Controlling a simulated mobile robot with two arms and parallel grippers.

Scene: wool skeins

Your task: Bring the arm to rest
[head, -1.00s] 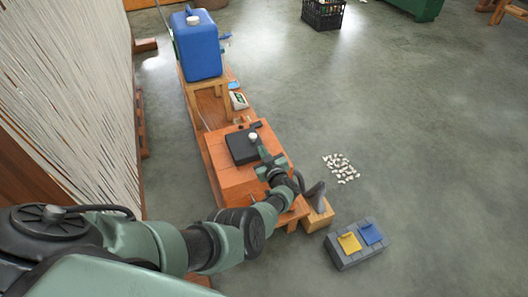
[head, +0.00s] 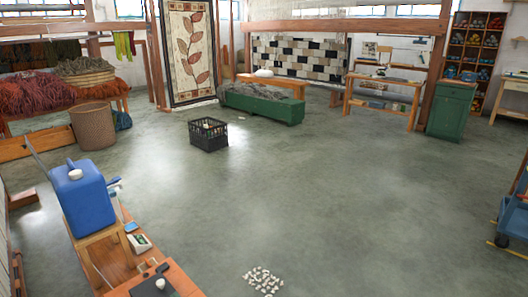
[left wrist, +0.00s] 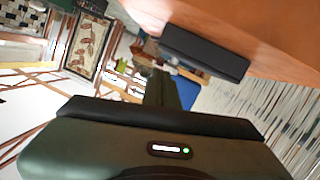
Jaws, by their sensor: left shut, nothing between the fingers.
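My left gripper (left wrist: 162,78) shows in the left wrist view, its dark fingers together and empty beyond the green wrist housing. The picture there is turned over, with the orange wooden bench top along the upper right. A dark block (left wrist: 205,52) lies against that wood, apart from the fingers as far as I can tell. Neither of my arms shows in the head view now. My right gripper is in neither view.
A black crate (head: 208,135) and scattered white pieces (head: 263,280) lie on the floor.

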